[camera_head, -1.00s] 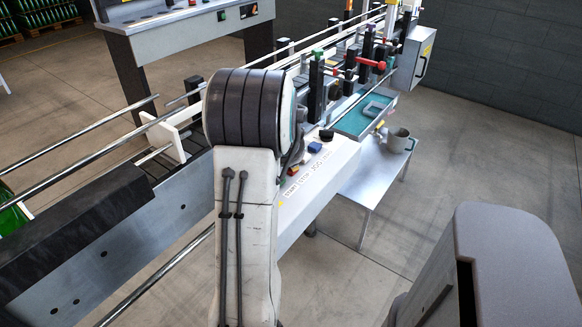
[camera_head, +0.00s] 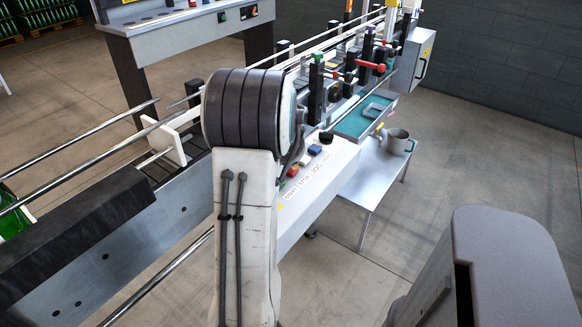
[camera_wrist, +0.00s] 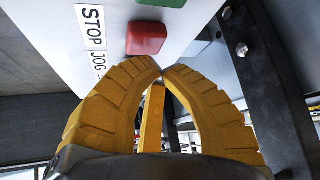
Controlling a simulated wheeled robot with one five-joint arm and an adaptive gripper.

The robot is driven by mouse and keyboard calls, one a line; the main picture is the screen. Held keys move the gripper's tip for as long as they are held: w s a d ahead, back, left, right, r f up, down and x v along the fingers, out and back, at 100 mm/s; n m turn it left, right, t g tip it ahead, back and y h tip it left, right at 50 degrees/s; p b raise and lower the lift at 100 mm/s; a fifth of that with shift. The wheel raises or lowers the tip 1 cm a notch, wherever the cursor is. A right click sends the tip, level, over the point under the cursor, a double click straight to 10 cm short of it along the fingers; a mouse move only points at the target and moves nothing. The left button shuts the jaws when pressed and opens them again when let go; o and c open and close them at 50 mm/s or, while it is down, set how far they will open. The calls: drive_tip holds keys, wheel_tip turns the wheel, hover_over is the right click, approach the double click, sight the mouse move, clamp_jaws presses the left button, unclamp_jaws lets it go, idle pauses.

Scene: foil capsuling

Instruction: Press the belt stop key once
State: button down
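The control panel of the belt machine carries a red key (camera_head: 293,171), a blue key (camera_head: 314,150) and a black knob (camera_head: 326,137), with a printed label strip (camera_head: 305,183) along its edge. In the wrist view the red key (camera_wrist: 146,38) is close, just above and left of my fingertips, beside the label reading "STOP" (camera_wrist: 92,27) and "JOG". My gripper (camera_wrist: 162,68) has its yellow fingers brought together at the tips, with nothing held between them. The tips appear just short of the red key; contact cannot be told. In the head view my arm hides the gripper.
The conveyor (camera_head: 175,210) runs diagonally behind my arm. In the wrist view a dark bar (camera_wrist: 265,85) with bolts is close on the right.

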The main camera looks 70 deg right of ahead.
drive_tip(key=shift+r, duration=0.25)
drive_tip(key=shift+r+p, duration=1.7)
drive_tip(key=shift+r, duration=0.7)
